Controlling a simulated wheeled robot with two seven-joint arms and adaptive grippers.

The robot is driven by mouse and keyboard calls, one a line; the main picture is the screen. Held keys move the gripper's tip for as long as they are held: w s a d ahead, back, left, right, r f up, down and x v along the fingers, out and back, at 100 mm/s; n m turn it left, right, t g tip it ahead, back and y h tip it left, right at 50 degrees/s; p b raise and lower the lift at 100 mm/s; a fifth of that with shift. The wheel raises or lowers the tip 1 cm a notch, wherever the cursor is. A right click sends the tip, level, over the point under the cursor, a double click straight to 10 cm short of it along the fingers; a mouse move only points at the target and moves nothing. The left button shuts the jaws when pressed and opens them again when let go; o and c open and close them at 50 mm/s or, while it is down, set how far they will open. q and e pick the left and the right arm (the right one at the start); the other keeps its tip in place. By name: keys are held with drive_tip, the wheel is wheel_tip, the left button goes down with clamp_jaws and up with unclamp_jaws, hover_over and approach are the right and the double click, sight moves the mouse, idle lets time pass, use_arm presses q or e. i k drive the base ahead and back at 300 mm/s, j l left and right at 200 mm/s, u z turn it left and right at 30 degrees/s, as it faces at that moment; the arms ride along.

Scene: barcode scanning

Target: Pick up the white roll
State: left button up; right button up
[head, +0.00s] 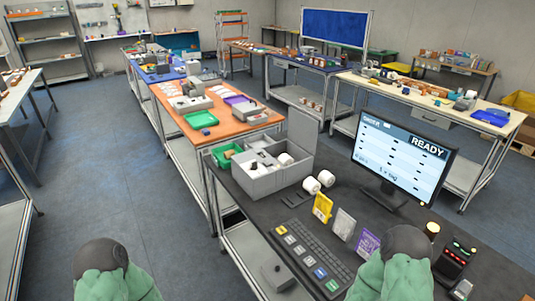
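Two white rolls stand close together on the dark bench, just right of the grey open box (262,183). One white roll (312,185) is nearer and the other white roll (326,178) is slightly behind it to the right. Another white roll-like item (285,159) sits inside the grey box. I cannot tell from the view which roll the task means. My two green arms show only as rounded parts with dark caps at the bottom left and bottom right. Neither gripper is in view, and nothing is seen touching the rolls.
A monitor (402,155) reading READY stands right of the rolls. A keyboard (313,252) and upright yellow (322,207), grey (344,224) and purple (367,243) packets are in front. A green bin (226,155) adjoins the box. A dark device (453,264) stands at the right.

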sight(284, 159)
drive_tip(key=i+j, duration=0.3)
drive_tip(key=j, duration=0.15)
drive_tip(key=i+j, duration=0.3)
drive_tip(key=j, duration=0.15)
drive_tip(key=i+j, duration=0.6)
drive_tip(key=j, duration=0.25)
drive_tip(key=i+j, duration=0.3)
drive_tip(key=j, duration=0.15)
